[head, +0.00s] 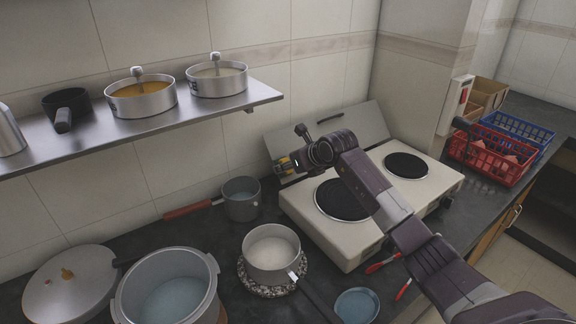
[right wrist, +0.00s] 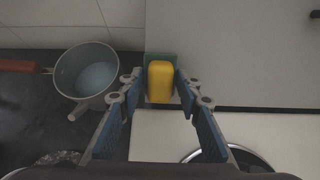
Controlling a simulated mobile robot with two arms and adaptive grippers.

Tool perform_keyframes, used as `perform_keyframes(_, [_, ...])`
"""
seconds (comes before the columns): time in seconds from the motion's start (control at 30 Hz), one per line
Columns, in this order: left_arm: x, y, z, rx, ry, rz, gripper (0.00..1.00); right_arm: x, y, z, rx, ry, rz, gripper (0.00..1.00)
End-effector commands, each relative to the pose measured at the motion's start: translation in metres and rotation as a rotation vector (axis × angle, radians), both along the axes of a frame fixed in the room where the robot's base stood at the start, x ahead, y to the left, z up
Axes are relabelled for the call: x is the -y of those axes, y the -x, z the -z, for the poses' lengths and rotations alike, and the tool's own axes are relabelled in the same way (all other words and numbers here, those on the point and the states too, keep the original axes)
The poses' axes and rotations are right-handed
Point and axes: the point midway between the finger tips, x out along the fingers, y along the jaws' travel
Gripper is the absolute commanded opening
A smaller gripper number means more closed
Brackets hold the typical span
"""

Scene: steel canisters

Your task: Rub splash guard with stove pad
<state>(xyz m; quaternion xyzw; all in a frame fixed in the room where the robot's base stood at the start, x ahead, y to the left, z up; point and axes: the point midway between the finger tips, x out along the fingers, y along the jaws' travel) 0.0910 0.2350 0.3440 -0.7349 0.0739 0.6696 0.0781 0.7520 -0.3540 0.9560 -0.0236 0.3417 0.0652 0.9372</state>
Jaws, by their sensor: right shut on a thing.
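The stove pad, a yellow sponge with a green backing (right wrist: 160,82), sits between the fingertips of my right gripper (right wrist: 158,86), which is shut on it. In the head view my right gripper (head: 289,163) is at the left part of the splash guard (head: 357,128), the upright pale panel behind the stove. My left gripper is not in view.
The white stove (head: 350,248) has two black burners. A grey pan with a red handle (head: 242,205) stands left of it. A light pot (head: 271,262) and a large pot (head: 167,296) stand in front. A red basket (head: 488,157) is at right. A steel shelf (head: 217,108) hangs upper left.

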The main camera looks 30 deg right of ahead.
Motion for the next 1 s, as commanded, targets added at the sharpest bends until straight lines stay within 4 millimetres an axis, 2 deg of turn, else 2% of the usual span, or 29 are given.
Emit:
perform_keyframes(0.3, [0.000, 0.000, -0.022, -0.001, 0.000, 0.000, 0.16, 0.004, 0.022, -0.022, 0.000, 0.002, -0.001, 0.13])
perform_keyframes(0.6, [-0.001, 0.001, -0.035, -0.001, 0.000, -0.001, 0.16, 0.007, 0.042, -0.038, 0.000, 0.001, 0.001, 0.13])
perform_keyframes(1.0, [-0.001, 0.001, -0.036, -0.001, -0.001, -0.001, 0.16, 0.007, 0.045, -0.039, 0.001, -0.001, 0.001, 0.13])
